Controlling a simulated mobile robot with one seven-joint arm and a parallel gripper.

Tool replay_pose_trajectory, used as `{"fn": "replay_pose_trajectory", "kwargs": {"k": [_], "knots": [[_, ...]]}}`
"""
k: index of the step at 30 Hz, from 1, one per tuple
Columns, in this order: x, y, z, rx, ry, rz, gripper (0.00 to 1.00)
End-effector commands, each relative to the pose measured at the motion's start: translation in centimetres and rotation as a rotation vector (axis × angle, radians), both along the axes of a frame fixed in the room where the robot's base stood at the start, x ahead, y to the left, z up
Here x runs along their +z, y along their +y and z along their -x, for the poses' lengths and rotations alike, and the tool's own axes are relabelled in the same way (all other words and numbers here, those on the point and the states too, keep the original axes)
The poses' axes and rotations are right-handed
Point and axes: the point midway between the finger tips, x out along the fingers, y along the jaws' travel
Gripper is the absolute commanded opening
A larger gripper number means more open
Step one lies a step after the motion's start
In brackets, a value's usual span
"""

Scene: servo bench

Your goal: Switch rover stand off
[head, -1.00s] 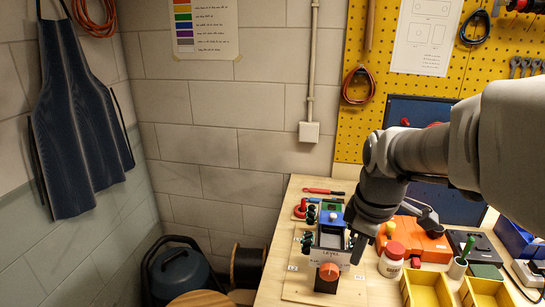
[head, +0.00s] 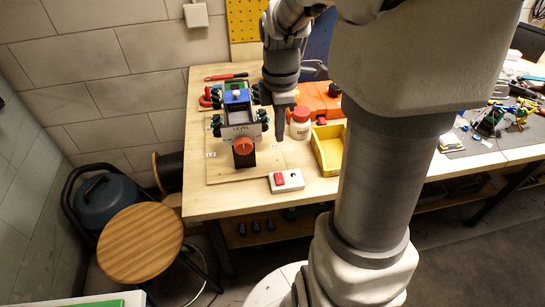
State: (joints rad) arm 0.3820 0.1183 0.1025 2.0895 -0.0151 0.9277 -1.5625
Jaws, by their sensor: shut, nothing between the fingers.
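The rover stand is a pale wooden board (head: 222,172) on the bench. A small rover (head: 237,108) with a blue and green top and dark green wheels sits on it. In front of the rover is a red-orange knob (head: 243,146) on a black block. A white box with a red rocker switch (head: 279,178) lies at the board's front right, near the bench edge. The rocker's position is too small to tell. My gripper (head: 280,139) points down, shut and empty, right of the rover and behind the switch box. It appears apart from both.
A white jar with a red lid (head: 299,122) stands close to the right of my gripper, with a yellow bin (head: 330,150) beyond it. An orange case (head: 318,101) lies behind. A round wooden stool (head: 140,243) stands left of the bench (head: 205,205).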

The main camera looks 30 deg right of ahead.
Motion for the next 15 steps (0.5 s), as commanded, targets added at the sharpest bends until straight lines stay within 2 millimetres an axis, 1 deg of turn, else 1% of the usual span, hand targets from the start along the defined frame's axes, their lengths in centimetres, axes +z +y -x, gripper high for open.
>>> {"fn": "replay_pose_trajectory", "kwargs": {"k": [5,12,15], "knots": [[-3.4,0.0,0.1,0.000,0.008,-0.002,0.00],[-8.6,0.0,0.1,0.000,0.006,-0.002,0.00],[-10.4,0.1,0.1,0.000,0.005,-0.003,0.00]]}}
